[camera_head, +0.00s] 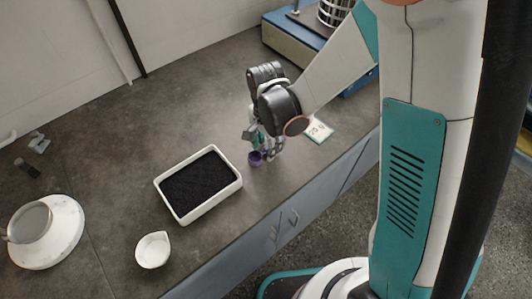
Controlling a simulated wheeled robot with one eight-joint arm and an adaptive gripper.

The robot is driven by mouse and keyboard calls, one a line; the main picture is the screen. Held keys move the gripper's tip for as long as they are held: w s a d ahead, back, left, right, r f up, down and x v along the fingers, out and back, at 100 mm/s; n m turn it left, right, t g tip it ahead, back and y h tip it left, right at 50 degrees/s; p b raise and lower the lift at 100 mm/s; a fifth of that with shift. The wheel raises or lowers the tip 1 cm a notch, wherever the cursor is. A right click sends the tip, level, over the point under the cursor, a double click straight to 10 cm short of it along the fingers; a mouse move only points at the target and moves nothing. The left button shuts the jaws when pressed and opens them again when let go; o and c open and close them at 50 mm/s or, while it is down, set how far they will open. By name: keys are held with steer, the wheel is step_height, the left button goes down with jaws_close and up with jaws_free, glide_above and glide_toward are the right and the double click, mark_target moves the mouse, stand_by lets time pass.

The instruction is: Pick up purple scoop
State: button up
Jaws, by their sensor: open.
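The purple scoop (254,159) is on the grey counter, just right of a white tray. Only its small cup-like part shows clearly; the rest is hidden by or blends with my gripper. My gripper (266,150) reaches down from above with its fingertips close around or beside the scoop. The gripper is open. From this view I cannot tell whether the fingers touch the scoop.
The white tray (233,187) of black material stands left of the scoop. A white bowl (153,250) and a round white device (62,232) are further left. A blue machine (291,41) stands at the back. A small card (319,130) lies right of my gripper.

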mark_target(266, 148)
steer(key=shift+f, duration=0.4)
steer(key=shift+r, duration=0.1)
jaws_close()
step_height(266, 148, up, 20)
steer(key=p, duration=1.3)
steer(key=shift+p, duration=0.35)
